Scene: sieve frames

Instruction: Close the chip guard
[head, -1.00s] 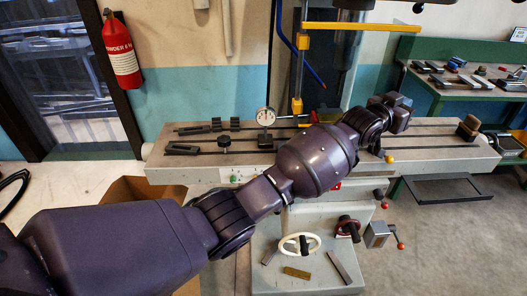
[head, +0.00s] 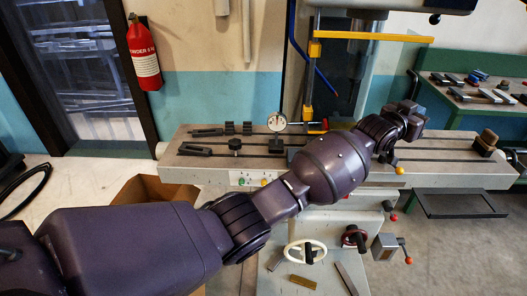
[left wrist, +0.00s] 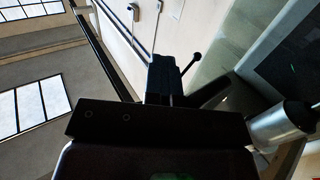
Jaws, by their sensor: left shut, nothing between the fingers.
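The panel's edges are hard to make out. My left arm reaches across the machine table, and my left gripper (head: 412,110) is over the table's right part, below and near the free end of the yellow arm. In the left wrist view the gripper's dark fingers (left wrist: 164,75) are together and empty. My right gripper is out of view.
Handwheels and a white wheel (head: 305,252) stick out below. A green workbench (head: 470,110) with tools stands at the right, and a fire extinguisher (head: 144,55) hangs at the left.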

